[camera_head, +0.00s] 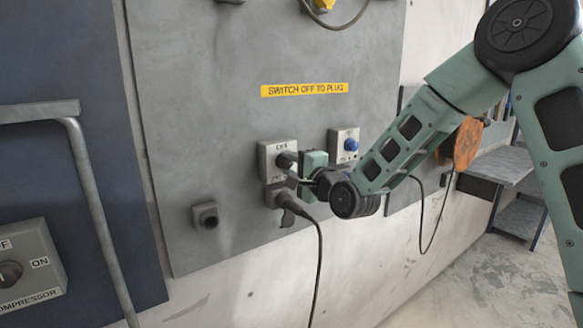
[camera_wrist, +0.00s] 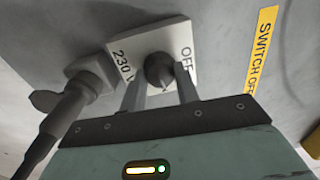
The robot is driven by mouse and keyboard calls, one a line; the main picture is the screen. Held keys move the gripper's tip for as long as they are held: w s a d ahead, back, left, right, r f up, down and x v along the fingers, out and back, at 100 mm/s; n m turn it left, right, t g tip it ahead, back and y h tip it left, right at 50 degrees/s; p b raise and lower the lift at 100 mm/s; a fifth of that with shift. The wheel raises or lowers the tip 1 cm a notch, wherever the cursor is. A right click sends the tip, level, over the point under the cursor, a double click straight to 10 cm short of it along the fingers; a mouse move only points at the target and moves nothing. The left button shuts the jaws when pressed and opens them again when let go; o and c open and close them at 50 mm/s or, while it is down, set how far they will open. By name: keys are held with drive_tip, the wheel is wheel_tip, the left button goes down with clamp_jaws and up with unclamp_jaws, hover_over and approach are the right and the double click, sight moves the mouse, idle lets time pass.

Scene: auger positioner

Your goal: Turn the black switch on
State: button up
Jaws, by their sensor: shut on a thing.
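The black switch (camera_head: 286,160) is a round knob on a light grey box (camera_head: 268,150) fixed to the grey wall panel. In the wrist view the black switch (camera_wrist: 158,69) sits on a white plate (camera_wrist: 182,36) marked OFF and 230 V. My gripper (camera_head: 293,176) reaches it from the right. In the wrist view my gripper (camera_wrist: 161,88) has one finger on each side of the knob, closed on it. I cannot clearly tell which way the knob points.
A black plug (camera_head: 287,203) with a hanging cable sits in the socket right below the switch. A box with a blue knob (camera_head: 350,145) is to the right. A yellow sign (camera_head: 304,89) is above. A compressor switch (camera_head: 12,274) and a metal rail (camera_head: 90,180) are at left.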

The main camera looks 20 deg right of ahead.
drive_tip(key=shift+r+m, duration=0.15)
drive_tip(key=shift+m, duration=0.55)
drive_tip(key=o, duration=1)
drive_tip(key=shift+w, duration=0.1)
drive_tip(key=shift+c, duration=0.2)
drive_tip(key=b+v, duration=1.3)
drive_tip(key=v, duration=0.4)
drive_tip(key=shift+s+f, duration=0.2)
drive_tip(key=shift+f, duration=0.05)
